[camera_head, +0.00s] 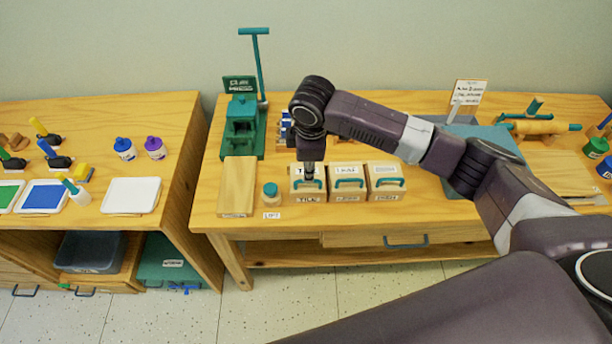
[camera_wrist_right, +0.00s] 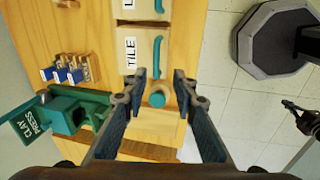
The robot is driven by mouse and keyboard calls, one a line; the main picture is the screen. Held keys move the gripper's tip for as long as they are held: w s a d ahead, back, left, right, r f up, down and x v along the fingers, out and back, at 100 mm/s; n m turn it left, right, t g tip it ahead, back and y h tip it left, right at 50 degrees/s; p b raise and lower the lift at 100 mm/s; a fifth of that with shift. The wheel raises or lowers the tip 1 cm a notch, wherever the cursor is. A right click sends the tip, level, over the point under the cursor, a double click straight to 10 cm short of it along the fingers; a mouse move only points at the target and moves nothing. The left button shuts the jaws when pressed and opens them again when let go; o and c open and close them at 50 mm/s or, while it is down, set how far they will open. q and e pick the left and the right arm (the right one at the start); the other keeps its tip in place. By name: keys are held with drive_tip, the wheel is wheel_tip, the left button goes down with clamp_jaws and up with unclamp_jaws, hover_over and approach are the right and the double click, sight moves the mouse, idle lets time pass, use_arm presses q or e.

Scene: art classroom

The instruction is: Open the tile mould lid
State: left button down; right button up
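The tile mould (camera_head: 310,196) is a pale wooden box with a teal handle, at the left of a row of three on the table. Its TILE label and teal handle (camera_wrist_right: 157,52) show in the right wrist view. Its lid looks closed. My right gripper (camera_head: 309,178) points down at the mould in the head view and partly hides its top. In the right wrist view my right gripper (camera_wrist_right: 159,82) is open and empty, its fingertips just short of the mould's near end. A dark shape at that view's right edge may be my left gripper (camera_wrist_right: 298,112); its fingers are unclear.
The LEAF mould (camera_head: 348,183) and a third mould (camera_head: 386,183) stand close to the right. A teal-topped knob (camera_head: 270,190) and a wooden board (camera_head: 238,185) lie to the left. The green clay press (camera_head: 242,125) stands behind. A drawer (camera_head: 390,238) is below.

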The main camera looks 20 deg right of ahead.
drive_tip(key=p, duration=0.2)
hover_over(310, 190)
wheel_tip(310, 190, down, 7)
idle(0.3)
clamp_jaws()
